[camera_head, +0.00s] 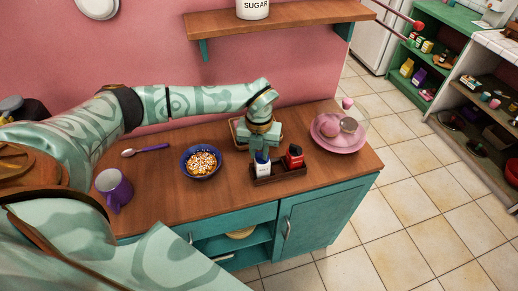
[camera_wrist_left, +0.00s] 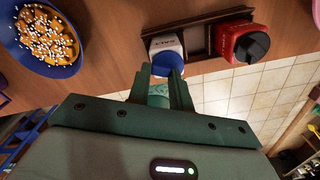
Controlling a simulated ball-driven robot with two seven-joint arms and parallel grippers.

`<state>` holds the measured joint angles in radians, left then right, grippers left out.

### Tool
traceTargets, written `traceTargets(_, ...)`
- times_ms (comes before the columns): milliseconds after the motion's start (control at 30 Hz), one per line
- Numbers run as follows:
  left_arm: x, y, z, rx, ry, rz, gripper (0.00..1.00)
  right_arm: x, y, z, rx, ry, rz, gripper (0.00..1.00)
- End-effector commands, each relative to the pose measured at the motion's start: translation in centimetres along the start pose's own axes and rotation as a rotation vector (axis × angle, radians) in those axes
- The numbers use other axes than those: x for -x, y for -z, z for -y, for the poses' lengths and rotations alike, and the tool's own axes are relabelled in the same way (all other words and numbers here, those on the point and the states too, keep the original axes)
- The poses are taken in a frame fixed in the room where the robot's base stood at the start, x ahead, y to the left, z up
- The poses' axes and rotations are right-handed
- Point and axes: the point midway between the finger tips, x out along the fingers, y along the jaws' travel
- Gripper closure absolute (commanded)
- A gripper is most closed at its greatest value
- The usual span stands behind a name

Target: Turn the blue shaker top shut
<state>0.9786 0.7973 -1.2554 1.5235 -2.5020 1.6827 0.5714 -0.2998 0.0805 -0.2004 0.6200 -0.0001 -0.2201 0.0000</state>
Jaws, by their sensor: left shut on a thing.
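The white salt shaker (camera_head: 264,170) with its blue top (camera_head: 261,157) stands upright in the left part of a dark wooden holder (camera_head: 290,179). In the left wrist view, the white body (camera_wrist_left: 164,43) and the blue top (camera_wrist_left: 167,61) show at the fingertips. My left gripper (camera_head: 262,151) reaches down from above and is shut on the blue top. Its two green fingers (camera_wrist_left: 162,75) lie on either side of the top and partly hide it. My right gripper is not in view.
A red shaker with a black top (camera_head: 294,157) stands close on the right in the same holder. A blue bowl of food (camera_head: 201,176) and a purple mug (camera_head: 114,196) are to the left. A pink plate (camera_head: 338,144) is at the right. The counter's front edge is near.

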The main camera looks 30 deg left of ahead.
Motion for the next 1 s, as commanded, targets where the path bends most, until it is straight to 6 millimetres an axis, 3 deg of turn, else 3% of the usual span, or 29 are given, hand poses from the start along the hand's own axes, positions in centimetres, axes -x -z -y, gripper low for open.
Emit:
traceTargets(500,0.2,-0.4,-0.1,-0.346,0.001,0.002,1.00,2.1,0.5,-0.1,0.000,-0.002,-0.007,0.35)
traceTargets(1000,0.0,-0.4,-0.1,-0.431,0.002,0.001,1.00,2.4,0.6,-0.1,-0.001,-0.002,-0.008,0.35)
